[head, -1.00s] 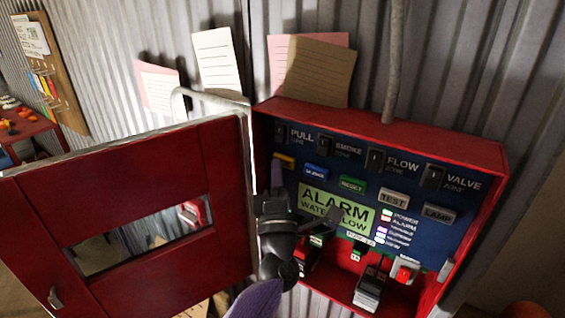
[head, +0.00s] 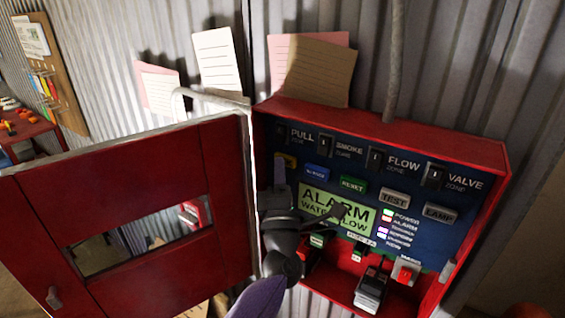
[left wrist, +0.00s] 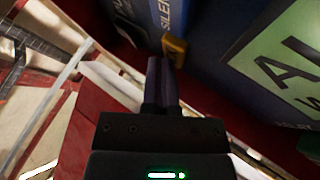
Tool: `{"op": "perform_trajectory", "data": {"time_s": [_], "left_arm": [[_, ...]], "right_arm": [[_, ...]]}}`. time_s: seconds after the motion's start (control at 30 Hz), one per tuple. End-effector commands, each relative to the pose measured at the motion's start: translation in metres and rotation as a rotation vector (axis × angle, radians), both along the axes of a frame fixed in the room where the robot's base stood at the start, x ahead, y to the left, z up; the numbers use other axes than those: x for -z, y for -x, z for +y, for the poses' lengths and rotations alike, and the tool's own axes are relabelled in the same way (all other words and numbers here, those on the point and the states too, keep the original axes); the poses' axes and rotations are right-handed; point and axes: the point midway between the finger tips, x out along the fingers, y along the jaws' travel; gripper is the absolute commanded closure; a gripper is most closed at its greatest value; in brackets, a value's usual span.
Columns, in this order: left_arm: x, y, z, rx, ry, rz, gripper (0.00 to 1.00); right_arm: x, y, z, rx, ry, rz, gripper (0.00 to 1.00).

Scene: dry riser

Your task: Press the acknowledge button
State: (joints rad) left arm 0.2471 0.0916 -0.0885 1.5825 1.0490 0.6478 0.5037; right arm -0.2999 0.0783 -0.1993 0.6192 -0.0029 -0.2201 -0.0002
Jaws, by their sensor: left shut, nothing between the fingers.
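The yellow button (head: 290,161) sits at the left end of the button row on the blue alarm panel (head: 425,245); its label cannot be read. It also shows in the left wrist view (left wrist: 175,46), just past my fingertips. My left gripper (head: 279,162) is shut and empty, fingers pointing up at the panel's left side. Its tips overlap the left part of the yellow button in the head view. In the left wrist view the left gripper (left wrist: 163,62) has its tips right at the button's lower edge; touching or a small gap, I cannot tell. My right gripper is not in view.
The blue silence button (head: 317,173) and green reset button (head: 352,185) lie right of the yellow one. The green display (head: 320,196) is below them. The open red door (head: 130,180) stands close on my gripper's left. The red box rim (head: 400,128) surrounds the panel.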

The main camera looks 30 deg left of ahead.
Motion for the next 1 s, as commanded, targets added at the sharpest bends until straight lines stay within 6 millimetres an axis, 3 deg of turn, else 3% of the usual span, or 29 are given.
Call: {"op": "perform_trajectory", "data": {"time_s": [0.37, 0.73, 1.0], "left_arm": [[0.0, -0.001, 0.0, 0.001, -0.001, 0.0, 1.0], [-0.001, 0.016, 0.001, 0.0, -0.001, 0.001, 1.0], [0.0, 0.018, 0.001, 0.001, -0.001, 0.0, 1.0]], "right_arm": [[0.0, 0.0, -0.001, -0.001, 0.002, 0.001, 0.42], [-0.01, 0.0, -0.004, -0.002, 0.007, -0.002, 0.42], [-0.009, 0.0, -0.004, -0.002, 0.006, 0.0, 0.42]]}}
